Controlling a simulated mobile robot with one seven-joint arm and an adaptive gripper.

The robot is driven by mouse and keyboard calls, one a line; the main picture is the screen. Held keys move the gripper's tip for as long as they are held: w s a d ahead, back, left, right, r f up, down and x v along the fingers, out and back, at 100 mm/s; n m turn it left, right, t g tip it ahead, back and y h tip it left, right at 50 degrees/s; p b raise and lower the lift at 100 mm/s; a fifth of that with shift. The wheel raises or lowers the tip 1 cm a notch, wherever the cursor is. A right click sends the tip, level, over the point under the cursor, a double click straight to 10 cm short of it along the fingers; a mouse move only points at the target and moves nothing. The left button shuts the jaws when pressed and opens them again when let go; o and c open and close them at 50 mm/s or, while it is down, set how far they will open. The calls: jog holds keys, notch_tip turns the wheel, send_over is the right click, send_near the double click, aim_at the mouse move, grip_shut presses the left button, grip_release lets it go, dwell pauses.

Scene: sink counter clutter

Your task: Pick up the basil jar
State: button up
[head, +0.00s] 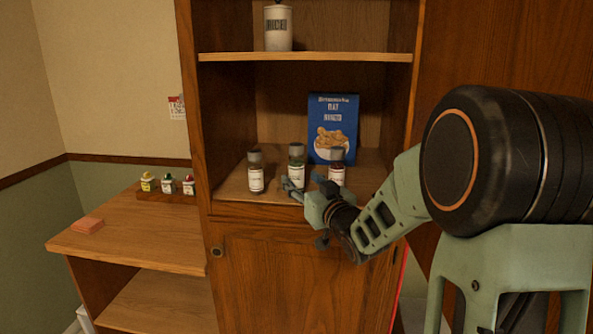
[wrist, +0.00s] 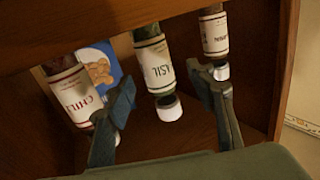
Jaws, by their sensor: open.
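The basil jar (head: 297,172) is the middle of three jars standing in a row on the cabinet's lower shelf. It has green contents and a white label. In the wrist view, which appears upside down, the basil jar (wrist: 155,68) shows between my two fingers with its label partly readable. My gripper (head: 306,187) is open in front of the jar, one finger to each side. It also shows in the wrist view (wrist: 165,92), and nothing is visibly clamped. Whether either finger touches the jar, I cannot tell.
The chili jar (head: 337,173) stands close to the right, and another jar (head: 256,174) to the left. A blue box (head: 333,128) is behind. A shelf board (head: 305,57) with a white canister (head: 278,28) is above. A side table (head: 130,240) holds several small bottles.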

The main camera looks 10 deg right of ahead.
aim_at(299, 174)
jog(key=shift+p+x, duration=0.65)
jog(key=shift+x, duration=2)
jog(key=shift+d, duration=0.2)
jog(key=c, duration=1.2)
jog(key=shift+c, duration=0.8)
jog(key=shift+r, duration=0.2)
